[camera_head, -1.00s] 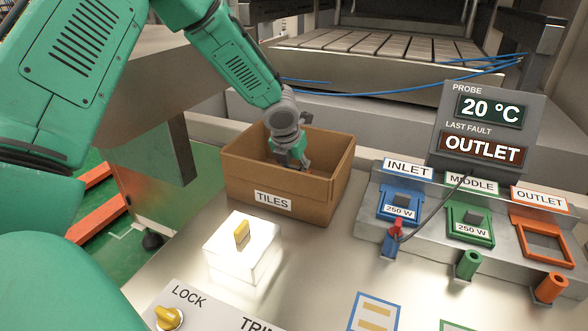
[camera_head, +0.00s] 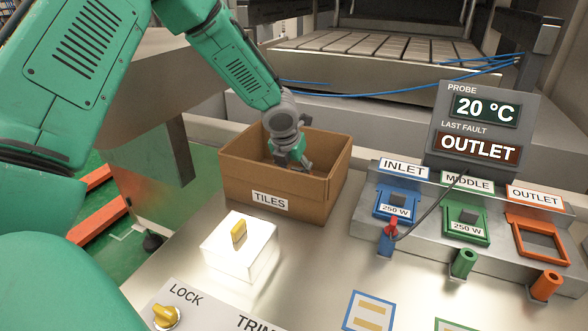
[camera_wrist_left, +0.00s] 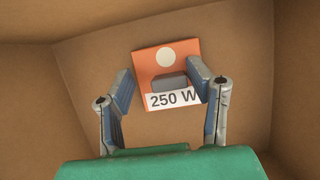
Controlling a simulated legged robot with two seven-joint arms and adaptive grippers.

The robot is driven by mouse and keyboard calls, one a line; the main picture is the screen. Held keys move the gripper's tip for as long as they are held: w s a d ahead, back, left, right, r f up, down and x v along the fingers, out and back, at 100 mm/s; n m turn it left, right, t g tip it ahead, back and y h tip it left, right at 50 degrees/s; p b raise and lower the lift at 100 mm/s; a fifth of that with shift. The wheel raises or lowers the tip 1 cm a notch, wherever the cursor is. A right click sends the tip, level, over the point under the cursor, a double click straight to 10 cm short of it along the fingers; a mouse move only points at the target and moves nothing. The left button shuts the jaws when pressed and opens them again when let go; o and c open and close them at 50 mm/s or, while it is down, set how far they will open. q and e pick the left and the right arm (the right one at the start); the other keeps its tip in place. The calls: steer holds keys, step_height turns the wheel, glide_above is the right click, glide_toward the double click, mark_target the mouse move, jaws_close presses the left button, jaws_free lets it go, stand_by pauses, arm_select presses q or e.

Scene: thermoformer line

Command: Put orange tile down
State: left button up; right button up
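The orange tile (camera_wrist_left: 146,64) lies on the floor of the cardboard box in the left wrist view. It has a white dot, a grey grip block and a "250 W" label. My left gripper (camera_head: 294,164) reaches down into the box marked TILES (camera_head: 318,196). In the left wrist view its fingers (camera_wrist_left: 160,80) stand wide apart on both sides of the grip block, with gaps to it. The tile is hidden in the head view. The OUTLET seat (camera_head: 516,222), an orange frame, is empty. My right gripper is not in view.
The INLET seat (camera_head: 378,204) holds a blue tile and the MIDDLE seat (camera_head: 446,229) a green one. A probe cable runs to the red-and-blue plug (camera_head: 391,238). A lit white block (camera_head: 240,262) with a yellow piece stands before the box. The display (camera_head: 497,94) reads 20 °C, OUTLET.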

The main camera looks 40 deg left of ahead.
arm_select(q)
steer(key=shift+s, duration=0.1)
steer(key=shift+r, duration=0.4)
steer(key=p+v, duration=0.1)
steer(key=v, duration=1)
steer(key=shift+s+r+p, duration=0.2)
steer(key=shift+r+p, duration=0.05)
steer(key=shift+p, duration=0.15)
steer(key=shift+a, duration=0.15)
